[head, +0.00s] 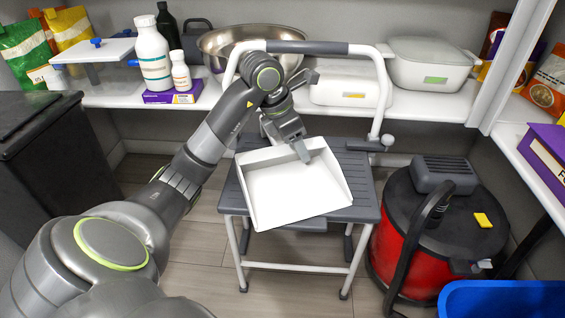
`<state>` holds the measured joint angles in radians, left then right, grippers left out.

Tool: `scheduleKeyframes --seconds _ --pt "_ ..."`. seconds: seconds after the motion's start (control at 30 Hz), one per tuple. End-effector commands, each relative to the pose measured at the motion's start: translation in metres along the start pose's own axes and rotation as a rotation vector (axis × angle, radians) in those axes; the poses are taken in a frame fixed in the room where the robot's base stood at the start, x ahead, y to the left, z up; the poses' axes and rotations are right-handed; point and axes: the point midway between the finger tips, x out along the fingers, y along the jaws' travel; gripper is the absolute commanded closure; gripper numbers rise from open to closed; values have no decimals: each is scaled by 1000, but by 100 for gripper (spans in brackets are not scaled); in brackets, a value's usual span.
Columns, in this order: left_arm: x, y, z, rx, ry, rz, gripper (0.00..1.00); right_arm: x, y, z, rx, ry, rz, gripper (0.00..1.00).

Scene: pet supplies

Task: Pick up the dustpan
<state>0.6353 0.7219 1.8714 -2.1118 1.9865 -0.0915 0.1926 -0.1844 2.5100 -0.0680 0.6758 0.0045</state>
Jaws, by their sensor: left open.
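A white dustpan (294,192) lies on the grey top of a step stool (364,178), tilted a little in the picture, with its open edge toward the front. My left gripper (303,152) reaches in from the left and points down at the back edge of the dustpan. It is open. Its fingers overlap the dustpan's back rim in this view, and I cannot tell whether they touch it. The dustpan's handle is not clearly visible; my gripper and wrist cover that area. My right gripper is not in view.
A white rail (380,85) rises behind the stool. A red and black vacuum (410,240) stands right of it, with a blue bin (500,300) in front. The shelf behind holds a metal bowl (212,45), white bottles (153,55) and containers (428,65). A dark cabinet is at left.

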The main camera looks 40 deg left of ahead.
Motion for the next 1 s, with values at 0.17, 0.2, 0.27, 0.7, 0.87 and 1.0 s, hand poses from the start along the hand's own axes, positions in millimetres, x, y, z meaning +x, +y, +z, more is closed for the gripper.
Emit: scheduleKeyframes --seconds 0.17,0.2,0.27,0.7,0.87,1.0 --pt "0 0 0 0 0 0 39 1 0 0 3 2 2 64" --pt "0 0 0 0 0 0 39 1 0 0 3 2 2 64" --pt "0 0 0 0 0 0 40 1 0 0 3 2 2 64" --pt "0 0 0 0 -1 1 95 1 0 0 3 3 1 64" --pt "0 0 0 0 -1 1 96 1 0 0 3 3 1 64" --pt "-1 0 1 0 -1 1 96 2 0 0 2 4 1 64"
